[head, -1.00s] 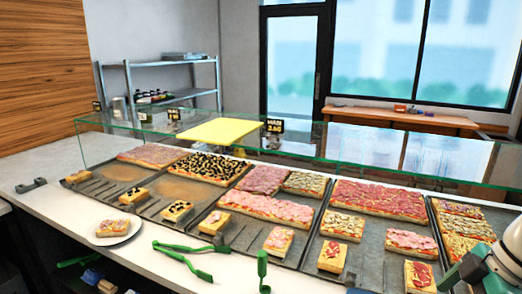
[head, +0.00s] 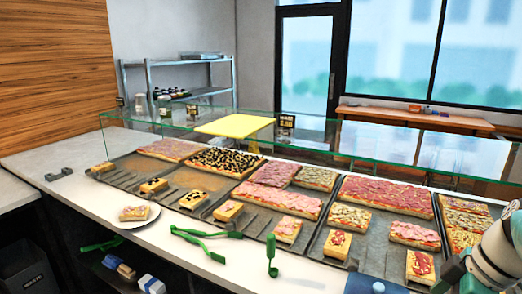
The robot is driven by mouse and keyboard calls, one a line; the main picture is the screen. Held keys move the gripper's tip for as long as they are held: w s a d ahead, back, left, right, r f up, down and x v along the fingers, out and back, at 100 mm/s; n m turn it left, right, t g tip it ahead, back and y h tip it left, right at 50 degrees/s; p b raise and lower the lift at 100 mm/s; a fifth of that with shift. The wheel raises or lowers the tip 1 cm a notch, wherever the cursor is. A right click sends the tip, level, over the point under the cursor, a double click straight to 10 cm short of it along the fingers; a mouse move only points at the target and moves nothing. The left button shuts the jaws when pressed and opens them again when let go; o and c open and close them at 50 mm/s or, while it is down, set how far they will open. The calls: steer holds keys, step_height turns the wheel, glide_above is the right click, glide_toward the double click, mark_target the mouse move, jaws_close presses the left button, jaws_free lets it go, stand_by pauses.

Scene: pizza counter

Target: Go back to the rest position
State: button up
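Part of my arm (head: 496,262), pale grey-green and rounded, shows at the lower right edge, in front of the right end of the pizza counter (head: 300,262). My gripper is not visible, so I cannot see its fingers or whether it holds anything. Pizza slabs and cut slices lie on dark trays (head: 375,258) behind the counter's front edge. A slice (head: 134,213) lies on a white plate (head: 148,222) at the counter's left. Green tongs (head: 205,247) lie at the front edge, and another green utensil (head: 272,256) stands upright to their right.
A glass guard (head: 330,160) runs along the counter's back. A yellow board (head: 233,126) lies behind the trays. A dark bin (head: 27,272) stands at the lower left. Under the counter are small boxes (head: 150,284). A metal shelf (head: 190,90) and door (head: 310,70) are behind.

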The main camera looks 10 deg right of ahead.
steer(key=w+a+f+m+t+h, duration=0.1)
steer(key=a+m, duration=0.3)
steer(key=a, duration=0.5)
steer(key=w+a+f+m+t+h, duration=0.1)
steer(key=a+m, duration=0.4)
steer(key=a, duration=0.5)
step_height(320, 180, down, 2)
steer(key=shift+w+a+f+t+h, duration=0.1)
steer(key=shift+w+a+t+h, duration=0.1)
steer(key=shift+t+h, duration=0.35)
stand_by(1.7)
